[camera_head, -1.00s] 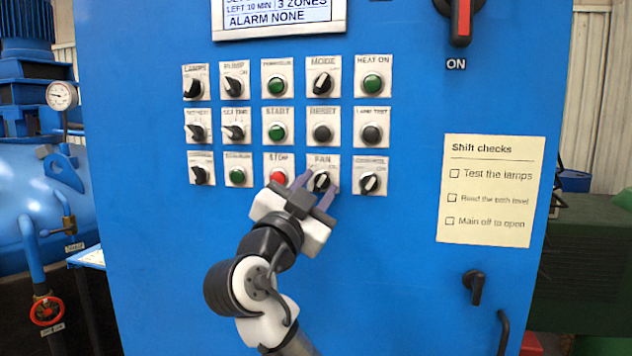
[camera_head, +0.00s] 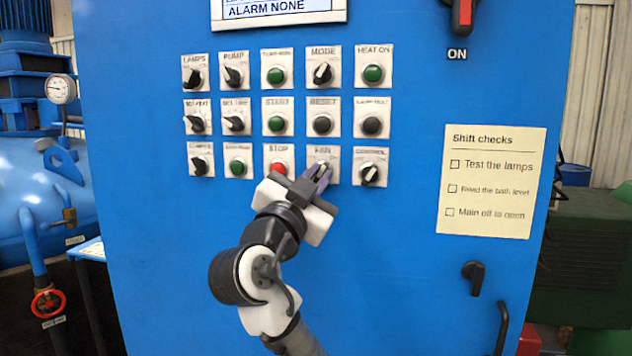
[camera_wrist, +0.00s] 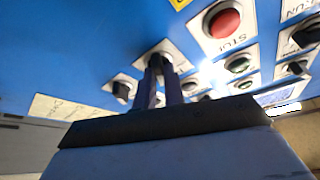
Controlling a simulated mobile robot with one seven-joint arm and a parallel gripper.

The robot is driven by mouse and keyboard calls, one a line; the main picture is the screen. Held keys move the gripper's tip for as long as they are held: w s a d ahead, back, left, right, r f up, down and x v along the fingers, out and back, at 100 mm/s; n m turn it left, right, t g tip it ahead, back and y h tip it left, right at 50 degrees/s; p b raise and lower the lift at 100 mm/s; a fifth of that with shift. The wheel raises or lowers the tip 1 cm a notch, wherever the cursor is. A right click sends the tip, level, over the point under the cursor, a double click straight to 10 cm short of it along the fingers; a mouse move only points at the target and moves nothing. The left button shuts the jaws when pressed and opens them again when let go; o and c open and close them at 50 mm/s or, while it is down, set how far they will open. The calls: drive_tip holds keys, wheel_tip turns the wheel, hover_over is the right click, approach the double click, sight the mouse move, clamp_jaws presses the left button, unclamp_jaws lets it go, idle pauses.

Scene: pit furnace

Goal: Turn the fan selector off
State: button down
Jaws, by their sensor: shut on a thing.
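The fan selector (camera_head: 323,152) is a black knob with a pale pointer on a white plate, in the bottom row of the blue panel, right of the red stop button (camera_head: 278,168). My gripper (camera_head: 319,174) is at it, with its two fingers shut on the knob. The fingers cover most of the knob in the head view, so I cannot tell its exact setting. In the wrist view the fingers (camera_wrist: 162,88) reach up to the fan selector (camera_wrist: 153,59), one on each side of the knob.
The control selector (camera_head: 370,173) sits close on the right and the reset button (camera_head: 322,124) just above. Several other knobs and buttons fill the rows. A shift checks sheet (camera_head: 490,185) and a door handle (camera_head: 473,275) are farther right.

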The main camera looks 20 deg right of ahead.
drive_tip(key=n, duration=0.1)
drive_tip(key=n+b, duration=0.1)
drive_tip(key=shift+f+n+t+y, duration=0.25)
drive_tip(key=shift+n+t+y, duration=0.05)
drive_tip(key=shift+t+y, duration=0.1)
drive_tip(key=n+t, duration=0.1)
drive_tip(key=n, duration=0.1)
drive_tip(key=n+y, duration=0.1)
drive_tip(key=shift+s+d+r+n+t+y+b, duration=0.1)
drive_tip(key=shift+r+n+t+y+b, duration=0.05)
drive_tip(key=shift+n+t+y+b, duration=0.2)
drive_tip(key=n+t+y, duration=0.1)
drive_tip(key=n, duration=0.2)
drive_tip(key=n+y+p, duration=0.1)
drive_tip(key=n, duration=0.2)
drive_tip(key=shift+d+r+n+t+y, duration=0.1)
drive_tip(key=shift+r+n+t+y, duration=0.05)
drive_tip(key=shift+n+t+y, duration=0.15)
drive_tip(key=shift+n+y+p, duration=0.6)
drive_tip(key=shift+n+y, duration=0.35)
drive_tip(key=shift+n, duration=1)
drive_tip(key=shift+t, duration=0.25)
drive_tip(key=c, duration=1.5)
unclamp_jaws()
drive_tip(key=shift+s, duration=0.1)
